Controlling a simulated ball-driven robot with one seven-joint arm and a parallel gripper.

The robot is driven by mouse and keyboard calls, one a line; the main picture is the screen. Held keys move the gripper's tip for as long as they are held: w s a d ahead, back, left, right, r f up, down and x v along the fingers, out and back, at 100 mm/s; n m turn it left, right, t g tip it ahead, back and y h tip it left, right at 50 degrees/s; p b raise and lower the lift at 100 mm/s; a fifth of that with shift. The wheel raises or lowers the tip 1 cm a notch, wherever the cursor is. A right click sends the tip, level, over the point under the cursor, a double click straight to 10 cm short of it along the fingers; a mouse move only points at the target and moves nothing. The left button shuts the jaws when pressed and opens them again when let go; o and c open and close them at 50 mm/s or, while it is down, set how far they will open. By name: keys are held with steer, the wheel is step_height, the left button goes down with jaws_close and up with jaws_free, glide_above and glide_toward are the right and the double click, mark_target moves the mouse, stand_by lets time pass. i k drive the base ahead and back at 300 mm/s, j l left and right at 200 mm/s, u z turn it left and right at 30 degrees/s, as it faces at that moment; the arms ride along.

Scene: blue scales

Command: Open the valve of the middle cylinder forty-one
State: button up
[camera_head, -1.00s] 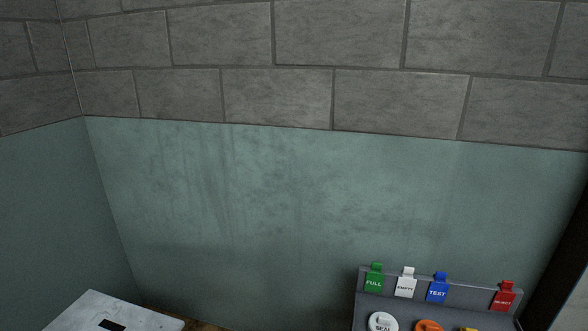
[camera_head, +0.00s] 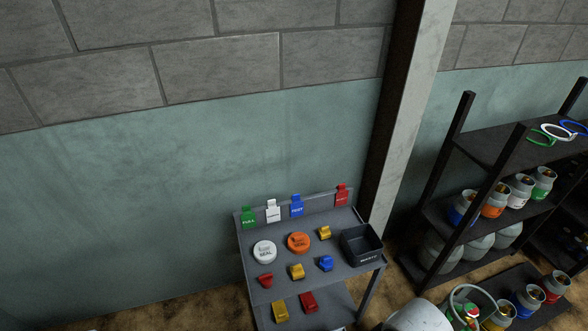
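My gripper is not in view. Several gas cylinders with coloured collars show at the right, and no number forty-one can be read on any of them. A row with blue (camera_head: 463,207), orange (camera_head: 494,199) and other collars stands on the rack's middle shelf. At the bottom edge, a pale grey rounded body (camera_head: 418,317) is cut off by the frame. I cannot tell whether any valve is open.
A grey bench (camera_head: 355,273) holds coloured tags, white (camera_head: 264,252) and orange (camera_head: 299,242) seal discs, several clips and a black waste bin (camera_head: 361,245). A dark rack (camera_head: 435,208) stands right of a pale post (camera_head: 405,120). Bare floor (camera_head: 190,315) shows left of the bench.

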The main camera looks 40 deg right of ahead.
mark_target(469, 310)
steer(key=z, duration=1.05)
steer(key=k+l+z, duration=0.15)
steer(key=k+z, duration=0.15)
steer(key=k+l+z, duration=0.25)
steer(key=k, duration=0.25)
steer(key=i+j+u, duration=0.15)
steer(key=i, duration=0.25)
steer(key=i+j+u, duration=0.2)
steer(key=i, duration=0.15)
